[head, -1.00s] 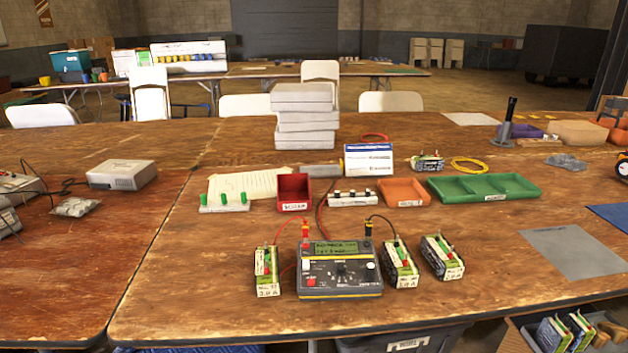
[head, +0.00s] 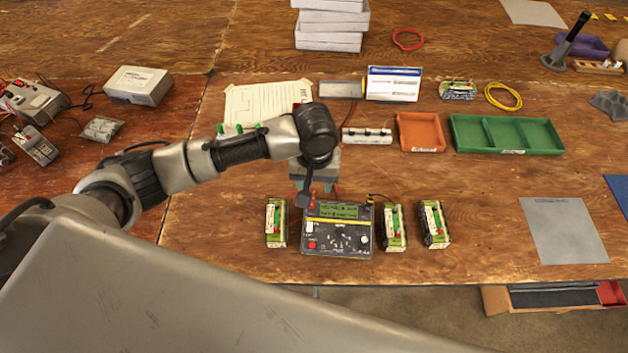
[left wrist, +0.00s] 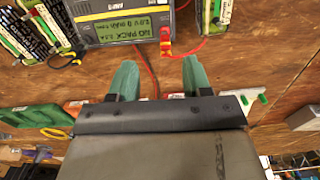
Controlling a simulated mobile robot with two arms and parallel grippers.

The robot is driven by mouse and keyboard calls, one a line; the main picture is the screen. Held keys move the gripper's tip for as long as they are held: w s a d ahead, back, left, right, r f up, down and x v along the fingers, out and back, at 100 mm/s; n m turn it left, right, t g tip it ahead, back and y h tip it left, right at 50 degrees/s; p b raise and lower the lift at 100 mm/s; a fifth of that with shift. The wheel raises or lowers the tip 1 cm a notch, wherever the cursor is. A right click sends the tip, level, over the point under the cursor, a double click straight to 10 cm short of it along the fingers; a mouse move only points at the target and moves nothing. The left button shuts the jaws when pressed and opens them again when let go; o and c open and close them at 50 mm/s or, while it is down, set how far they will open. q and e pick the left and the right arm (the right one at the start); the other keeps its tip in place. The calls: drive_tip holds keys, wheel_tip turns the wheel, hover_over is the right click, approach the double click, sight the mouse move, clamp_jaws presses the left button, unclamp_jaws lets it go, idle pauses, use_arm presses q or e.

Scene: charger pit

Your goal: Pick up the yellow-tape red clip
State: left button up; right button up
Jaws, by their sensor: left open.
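The red clip with a yellow band (left wrist: 166,42) sits at the edge of the charger (left wrist: 125,32) in the left wrist view, with a red wire trailing from it. In the head view my arm hides the clip; the charger (head: 338,240) shows with its lit green display. My left gripper (head: 314,188) points down at the charger's back edge. Its two green fingers (left wrist: 158,64) are apart and empty in the left wrist view. The clip lies just beyond the fingertips, closer to the right-hand finger in that picture. My right gripper is out of view.
One battery pack (head: 276,222) stands left of the charger, two more (head: 394,228) (head: 434,224) to its right. Behind are a white terminal strip (head: 367,136), an orange tray (head: 420,132) and a green tray (head: 507,134). The table's front right is mostly clear.

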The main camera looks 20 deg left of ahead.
use_arm(q)
wheel_tip(320, 180, down, 3)
drive_tip(key=shift+s+f, duration=0.15)
drive_tip(key=shift+f, duration=0.05)
drive_tip(key=shift+w+a+f+p, duration=0.1)
drive_tip(key=shift+a+f+p, duration=0.05)
drive_tip(key=shift+f, duration=0.75)
drive_tip(key=shift+w+a+f+p, duration=0.1)
drive_tip(key=shift+a+f, duration=0.05)
drive_tip(key=shift+f, duration=0.75)
drive_tip(key=shift+w+a+f+p, duration=0.1)
drive_tip(key=shift+a+f+p, duration=0.05)
drive_tip(key=shift+f, duration=0.75)
drive_tip(key=c, duration=0.8)
